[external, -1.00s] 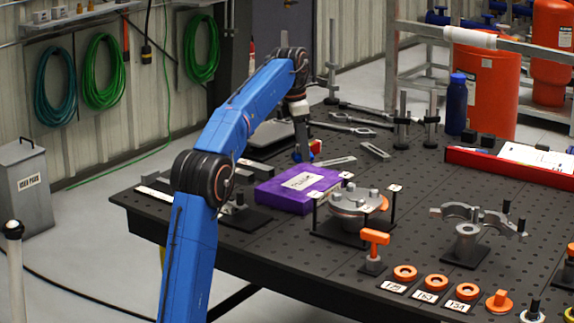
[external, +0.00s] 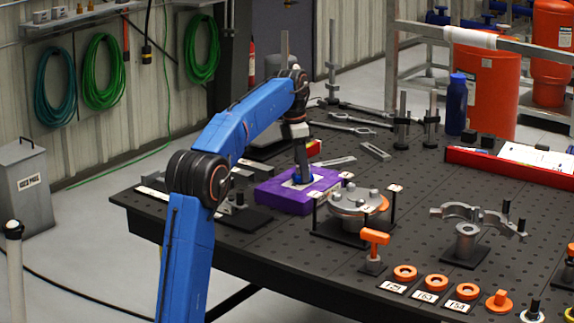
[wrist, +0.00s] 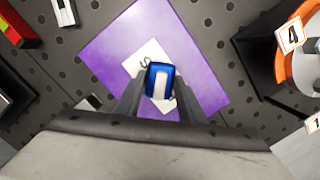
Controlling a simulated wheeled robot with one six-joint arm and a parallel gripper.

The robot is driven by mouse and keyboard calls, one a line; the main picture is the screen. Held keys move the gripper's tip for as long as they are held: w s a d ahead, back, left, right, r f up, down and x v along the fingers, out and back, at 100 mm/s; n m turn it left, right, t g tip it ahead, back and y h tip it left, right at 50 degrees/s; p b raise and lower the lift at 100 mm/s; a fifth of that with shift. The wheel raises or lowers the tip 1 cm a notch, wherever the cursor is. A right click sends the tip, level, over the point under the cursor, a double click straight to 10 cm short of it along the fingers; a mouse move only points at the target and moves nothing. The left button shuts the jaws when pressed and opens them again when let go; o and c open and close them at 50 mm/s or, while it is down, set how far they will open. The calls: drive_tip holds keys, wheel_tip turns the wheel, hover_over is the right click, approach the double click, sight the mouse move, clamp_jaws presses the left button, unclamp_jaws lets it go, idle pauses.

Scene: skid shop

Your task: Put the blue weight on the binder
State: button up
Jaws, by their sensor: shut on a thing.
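The purple binder (external: 270,195) lies flat on the dark perforated table, with a white label on top. It fills the middle of the wrist view (wrist: 110,45). My gripper (external: 303,178) points down over the binder's label. Its two fingers (wrist: 158,100) are shut on the blue weight (wrist: 153,68), which has a pale stripe on its face. In the external view the weight shows as a small blue shape at the fingertips, at or just above the binder's top. I cannot tell whether it touches the binder.
A flanged fitting on a stand (external: 355,203) with numbered tags is close to the right of the binder. A red and yellow block (external: 314,148) and metal bars (external: 338,162) lie behind it. A red tray (external: 500,161) is at the far right.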

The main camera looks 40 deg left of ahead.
sight(297, 166)
drive_tip(key=o, duration=1.3)
drive_tip(key=r, duration=0.4)
drive_tip(key=a+r, duration=0.1)
drive_tip(key=r, duration=0.3)
drive_tip(key=s+r, duration=0.1)
drive_tip(key=r, duration=0.3)
drive_tip(key=shift+s+a, duration=0.1)
drive_tip(key=shift+a, duration=0.05)
drive_tip(key=shift+s, duration=0.1)
